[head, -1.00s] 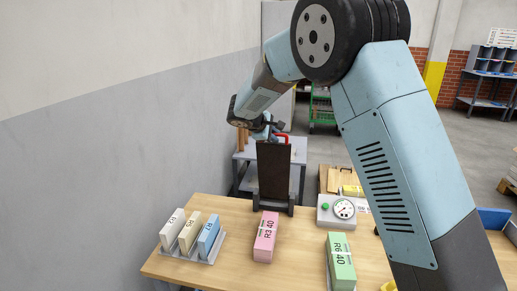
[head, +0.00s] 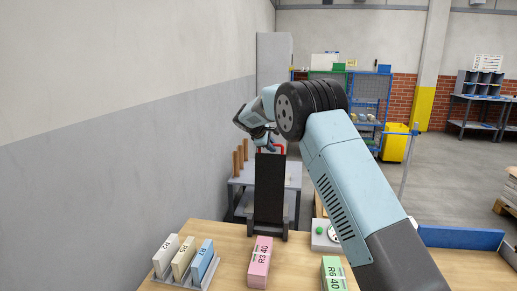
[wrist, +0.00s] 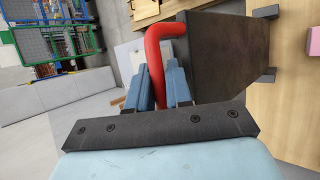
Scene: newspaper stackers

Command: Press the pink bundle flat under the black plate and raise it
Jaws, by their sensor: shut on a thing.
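The pink bundle (head: 260,262), marked R3 40, lies on the wooden table in front of the black plate (head: 269,190). A sliver of pink (wrist: 314,45) shows at the right edge of the wrist view. The plate stands upright, its lower end between the dark feet of a stand (head: 282,235). Whether it rests fully in the stand I cannot tell. A red handle (wrist: 168,38) sits at the plate's top. My gripper (head: 269,147) is shut on this handle; in the wrist view its blue fingers (wrist: 162,85) flank the red bar.
A rack (head: 205,280) with white, cream and blue bundles is at the table's left. A green bundle (head: 333,275) is at the front right. A gauge box (head: 323,236) is partly behind my arm. A grey wall (head: 120,180) is close on the left.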

